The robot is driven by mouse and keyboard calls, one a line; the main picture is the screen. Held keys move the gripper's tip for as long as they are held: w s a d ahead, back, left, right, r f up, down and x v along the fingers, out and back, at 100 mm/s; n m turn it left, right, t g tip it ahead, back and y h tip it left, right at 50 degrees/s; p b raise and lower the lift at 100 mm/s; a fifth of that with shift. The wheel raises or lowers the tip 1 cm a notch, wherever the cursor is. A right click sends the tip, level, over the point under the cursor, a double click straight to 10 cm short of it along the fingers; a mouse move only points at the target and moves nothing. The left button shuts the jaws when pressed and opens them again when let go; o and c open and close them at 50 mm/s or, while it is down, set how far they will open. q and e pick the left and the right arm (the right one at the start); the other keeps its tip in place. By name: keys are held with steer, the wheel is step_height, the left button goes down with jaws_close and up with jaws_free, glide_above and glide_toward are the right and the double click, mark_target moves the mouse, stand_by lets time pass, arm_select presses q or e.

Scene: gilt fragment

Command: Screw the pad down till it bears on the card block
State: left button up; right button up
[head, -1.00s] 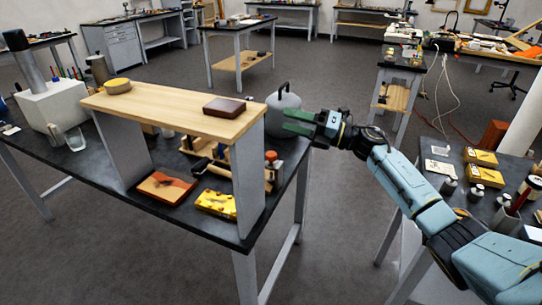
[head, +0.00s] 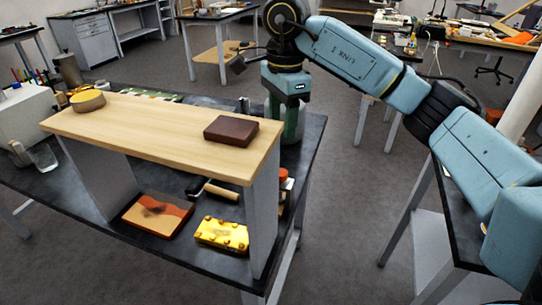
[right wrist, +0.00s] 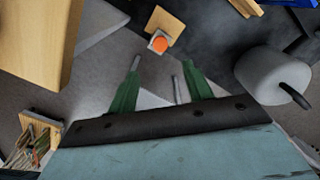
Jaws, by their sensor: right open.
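I cannot pick out the screw pad or the card block for certain in either view. In the head view my right gripper (head: 291,125) points down beyond the right end of the wooden shelf. In the right wrist view its two green fingers (right wrist: 157,75) are apart with nothing between them. An orange-topped piece (right wrist: 160,44) on a small wooden part (right wrist: 165,22) lies beyond the fingertips there. An orange-red top (head: 283,174) also shows beside the shelf leg in the head view, mostly hidden. My left gripper is in neither view.
The wooden shelf (head: 165,126) bears a dark brown block (head: 230,130) and a round yellow-topped tin (head: 88,100). Below are an orange-brown tile (head: 157,214) and a yellow studded block (head: 222,233). A grey handled vessel (right wrist: 268,72) stands close right of the fingers in the wrist view.

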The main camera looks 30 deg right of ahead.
mark_target(281, 172)
step_height(281, 172, down, 12)
steer(key=shift+s+r+b, duration=0.1)
steer(key=shift+r+b, duration=0.05)
steer(key=shift+b, duration=0.75)
steer(key=shift+d+f, duration=0.1)
steer(key=shift+f, duration=0.45)
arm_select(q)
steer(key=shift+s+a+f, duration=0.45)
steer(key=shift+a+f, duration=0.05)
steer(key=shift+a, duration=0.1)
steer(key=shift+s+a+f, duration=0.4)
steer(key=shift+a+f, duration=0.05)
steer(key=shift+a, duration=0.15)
arm_select(e)
steer(key=shift+f, duration=0.15)
steer(key=shift+c, duration=0.2)
